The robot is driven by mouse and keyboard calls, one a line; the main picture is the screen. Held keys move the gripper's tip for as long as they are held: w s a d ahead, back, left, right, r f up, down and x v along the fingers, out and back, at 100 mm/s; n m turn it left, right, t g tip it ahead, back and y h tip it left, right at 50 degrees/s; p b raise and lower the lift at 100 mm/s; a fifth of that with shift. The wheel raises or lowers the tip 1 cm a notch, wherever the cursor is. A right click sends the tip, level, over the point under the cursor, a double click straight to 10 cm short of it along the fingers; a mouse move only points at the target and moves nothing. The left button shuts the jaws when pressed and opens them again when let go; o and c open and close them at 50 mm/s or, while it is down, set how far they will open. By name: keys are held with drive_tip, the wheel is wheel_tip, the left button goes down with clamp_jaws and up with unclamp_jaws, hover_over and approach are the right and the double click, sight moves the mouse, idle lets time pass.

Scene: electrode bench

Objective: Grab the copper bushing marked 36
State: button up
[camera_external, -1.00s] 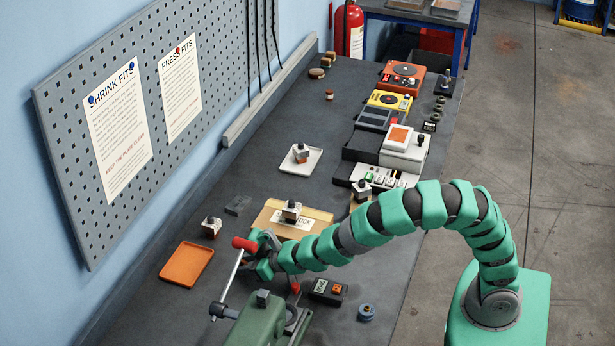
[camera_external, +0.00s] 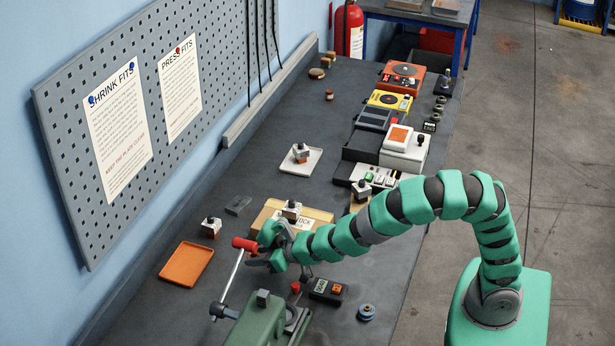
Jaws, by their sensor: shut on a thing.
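My gripper (camera_external: 266,252) is beside the red handle grip (camera_external: 243,244) of the green press, at the left end of my arm. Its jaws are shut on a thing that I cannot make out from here. Some show a coppery side. No number 36 is legible on anything.
The orange tray (camera_external: 187,265) is empty at the left. The tan stand (camera_external: 263,216) is just behind my gripper. The green press (camera_external: 262,325) with its lever is in front, with a black display box (camera_external: 327,291) to its right.

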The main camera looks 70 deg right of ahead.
drive_tip(key=s, duration=0.3)
drive_tip(key=s+d, duration=0.1)
drive_tip(key=s, duration=0.2)
drive_tip(key=s+d+r, duration=0.1)
drive_tip(key=s, duration=0.2)
drive_tip(key=shift+s, duration=0.15)
drive_tip(key=shift+s+f+b, duration=0.15)
drive_tip(key=shift+s+b, duration=0.3)
drive_tip(key=shift+b, duration=0.35)
drive_tip(key=shift+s+d+r+b, duration=0.15)
drive_tip(key=shift+s+b, duration=0.3)
drive_tip(key=shift+b, duration=0.25)
drive_tip(key=shift+s+d+r+b, duration=0.1)
drive_tip(key=shift+s+b, duration=0.35)
drive_tip(key=shift+b, duration=0.2)
